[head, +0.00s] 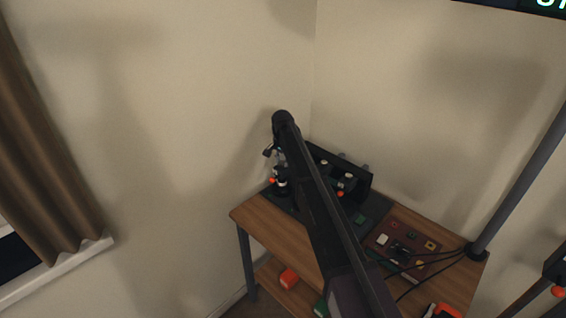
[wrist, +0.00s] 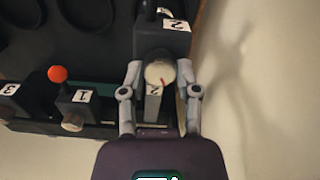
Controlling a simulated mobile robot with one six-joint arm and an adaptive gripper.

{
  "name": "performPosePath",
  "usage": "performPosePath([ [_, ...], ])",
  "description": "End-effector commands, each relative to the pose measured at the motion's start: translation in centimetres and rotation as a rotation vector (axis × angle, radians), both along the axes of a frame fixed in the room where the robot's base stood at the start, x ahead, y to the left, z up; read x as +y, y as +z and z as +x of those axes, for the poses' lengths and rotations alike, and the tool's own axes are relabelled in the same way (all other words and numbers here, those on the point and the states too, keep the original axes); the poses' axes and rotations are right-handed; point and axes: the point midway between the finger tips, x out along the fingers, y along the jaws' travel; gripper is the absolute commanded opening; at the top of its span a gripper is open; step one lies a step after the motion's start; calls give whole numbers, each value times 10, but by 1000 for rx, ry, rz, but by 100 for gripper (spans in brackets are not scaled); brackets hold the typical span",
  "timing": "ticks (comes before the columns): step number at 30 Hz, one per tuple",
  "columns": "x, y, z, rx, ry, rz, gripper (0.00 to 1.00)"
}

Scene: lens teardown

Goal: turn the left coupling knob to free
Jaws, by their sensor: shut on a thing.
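A cream round knob (wrist: 160,73) with a red mark on its face sits in front of a dark block (wrist: 165,40) labelled 2. My gripper (wrist: 160,80) has one finger on each side of the knob and is shut on it. A pale piece with another 2 label shows just below the knob, between the fingers. In the head view my arm reaches over the bench to the dark fixture at its back left. There the knob is too small and too covered by the arm to make out, and I cannot tell which way the red mark counts.
Left of my gripper stand a block (wrist: 75,105) labelled 1, an orange ball (wrist: 57,74) and a block labelled 3 (wrist: 10,98). A wall is close on the right. A brown tray (head: 376,246) with small parts, cables and a dark pole (head: 515,190) stand at the bench's right.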

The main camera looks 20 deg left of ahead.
Motion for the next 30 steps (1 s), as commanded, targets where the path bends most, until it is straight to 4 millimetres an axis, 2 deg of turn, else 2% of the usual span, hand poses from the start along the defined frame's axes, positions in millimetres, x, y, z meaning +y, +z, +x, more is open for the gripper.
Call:
performPosePath([
  [30, 1, 0, -2, 4, 944, 1, 0],
])
